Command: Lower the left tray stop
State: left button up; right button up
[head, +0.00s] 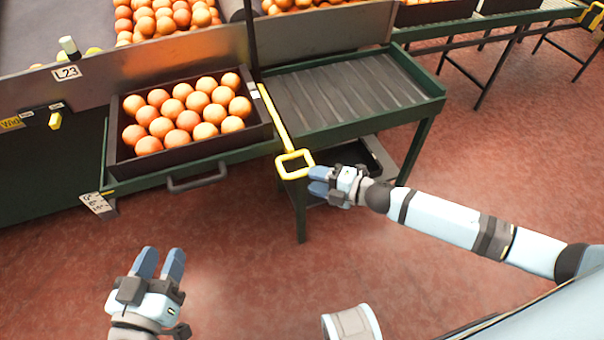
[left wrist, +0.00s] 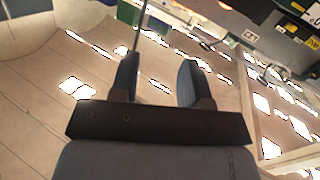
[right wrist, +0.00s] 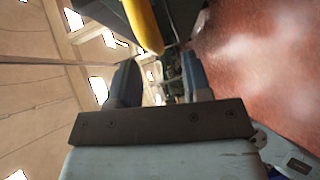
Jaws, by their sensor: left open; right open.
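The yellow tray stop (head: 294,164) has a square loop handle at its front end, and its bar runs back along the right side of the dark tray (head: 148,176) full of oranges. My right gripper (head: 316,181) is open, just right of and slightly below the loop; I cannot tell whether it touches it. In the right wrist view a yellow piece of the stop (right wrist: 143,22) shows ahead of the fingers, with nothing between them. My left gripper (head: 160,262) is open and empty, low at the left, in front of the station and away from the stop.
An empty roller conveyor (head: 345,95) with a green frame lies right of the tray. A dark handle (head: 197,180) sticks out below the tray. More oranges (head: 160,18) lie behind the metal wall. The red floor in front is clear.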

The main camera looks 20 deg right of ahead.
pick_arm(q)
jog(key=f, duration=0.1)
jog(key=a+f+g, duration=0.1)
jog(key=f+y+p, duration=0.1)
jog(key=shift+s+a, duration=0.2)
jog(key=shift+s, duration=0.15)
pick_arm(e)
jog(key=v, duration=0.8)
jog(key=shift+s+d, duration=0.2)
jog(key=shift+s, duration=0.05)
pick_arm(q)
jog(key=shift+d, duration=0.2)
